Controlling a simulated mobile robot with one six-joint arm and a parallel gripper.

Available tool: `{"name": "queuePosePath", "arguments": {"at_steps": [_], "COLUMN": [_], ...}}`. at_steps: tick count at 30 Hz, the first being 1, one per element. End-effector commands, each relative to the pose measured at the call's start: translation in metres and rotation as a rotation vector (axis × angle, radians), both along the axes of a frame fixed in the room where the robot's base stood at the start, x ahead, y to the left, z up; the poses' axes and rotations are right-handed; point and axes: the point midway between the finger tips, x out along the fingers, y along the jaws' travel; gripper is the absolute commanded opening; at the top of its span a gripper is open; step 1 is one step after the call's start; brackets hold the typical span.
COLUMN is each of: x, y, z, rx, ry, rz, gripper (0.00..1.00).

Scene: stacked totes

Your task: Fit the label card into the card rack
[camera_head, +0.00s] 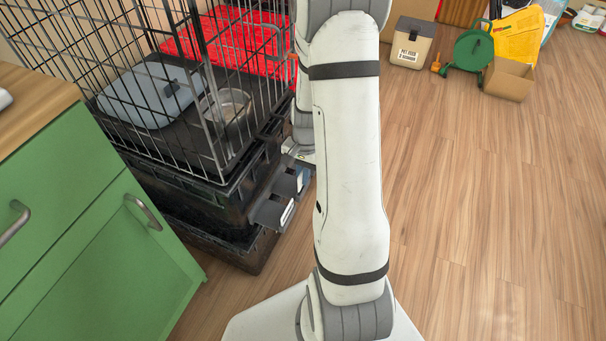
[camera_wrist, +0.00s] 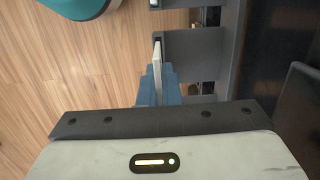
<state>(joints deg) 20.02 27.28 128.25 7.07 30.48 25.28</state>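The label card (camera_wrist: 157,53) is a thin, pale card seen nearly edge-on in the wrist view. It stands between the blue fingers of my gripper (camera_wrist: 157,80), which are shut on it. The card rack (camera_wrist: 188,48) is grey, with plates standing out from a dark tote side. The card is at the outer left end of one plate; I cannot tell whether they touch. In the head view the rack (camera_head: 268,213) shows low on the tote stack, with pale faces on its plates. My arm hides most of my gripper there.
A wire crate (camera_head: 215,140) stands on the black totes (camera_head: 215,205), close beside my arm. A green cabinet (camera_head: 100,220) is at the left. The wooden floor (camera_head: 480,200) at the right is clear, with a beige bin (camera_head: 411,45) and boxes farther back.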

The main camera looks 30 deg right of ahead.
Motion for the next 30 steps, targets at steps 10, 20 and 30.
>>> {"name": "queuePosePath", "arguments": {"at_steps": [10, 20, 30], "x": [0.0, 0.0, 0.0], "y": [0.0, 0.0, 0.0], "z": [-0.004, -0.013, -0.018], "rx": [0.0, 0.001, 0.001], "ry": [0.0, 0.001, 0.001], "rz": [0.0, 0.0, 0.0], "gripper": [0.0, 0.0, 0.11]}}
